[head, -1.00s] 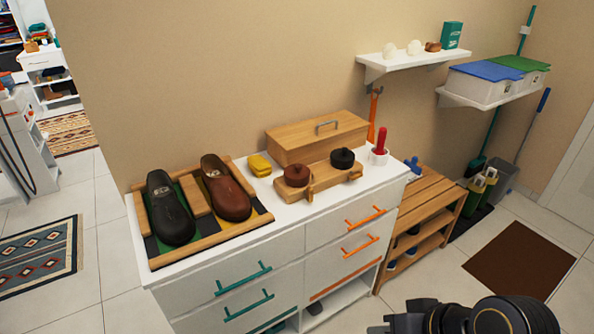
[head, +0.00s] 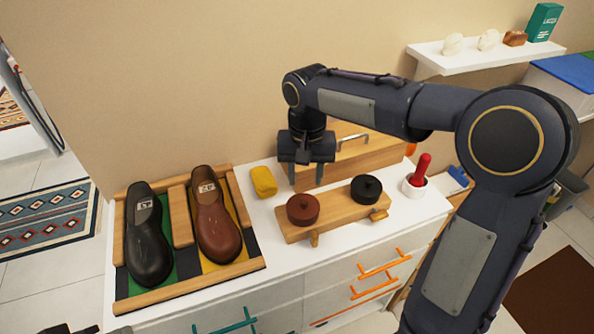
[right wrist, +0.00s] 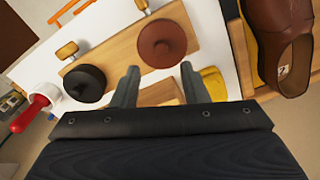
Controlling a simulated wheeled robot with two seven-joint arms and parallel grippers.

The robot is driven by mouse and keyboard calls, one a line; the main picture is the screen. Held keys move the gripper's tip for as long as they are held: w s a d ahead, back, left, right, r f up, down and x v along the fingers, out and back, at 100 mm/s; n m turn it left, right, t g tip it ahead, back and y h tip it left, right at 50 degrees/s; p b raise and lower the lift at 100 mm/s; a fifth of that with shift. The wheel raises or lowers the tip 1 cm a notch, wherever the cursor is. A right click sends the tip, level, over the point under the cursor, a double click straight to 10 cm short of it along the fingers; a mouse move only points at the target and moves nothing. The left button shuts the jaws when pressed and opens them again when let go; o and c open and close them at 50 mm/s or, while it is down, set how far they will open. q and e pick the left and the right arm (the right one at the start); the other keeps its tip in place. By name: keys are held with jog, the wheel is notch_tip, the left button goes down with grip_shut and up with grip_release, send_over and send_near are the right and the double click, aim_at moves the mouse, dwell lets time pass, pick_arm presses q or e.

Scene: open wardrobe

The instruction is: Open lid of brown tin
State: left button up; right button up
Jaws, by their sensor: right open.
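The brown tin (head: 303,209) is a round red-brown tin with a small knob on its lid. It sits on the left part of a wooden stand (head: 335,216) on the white dresser, lid on. It also shows in the right wrist view (right wrist: 162,43), just beyond the fingertips. A black tin (head: 366,188) sits on the stand's right part. My right gripper (head: 306,180) points down, open and empty, above and behind the brown tin, in front of the wooden box. Its fingers are apart in the right wrist view (right wrist: 159,72). My left gripper's fingers are not visible.
A wooden box (head: 350,150) with a grey handle stands behind the stand. A yellow cloth (head: 263,181) lies to the left, beside a tray (head: 188,289) with a black and a brown shoe. A white cup (head: 414,188) with a red-handled tool stands right.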

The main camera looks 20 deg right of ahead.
aim_at(304, 200)
jog(key=shift+w+a+f, duration=0.1)
jog(key=shift+w+f, duration=0.05)
jog(key=shift+f, duration=3.7)
grip_shut()
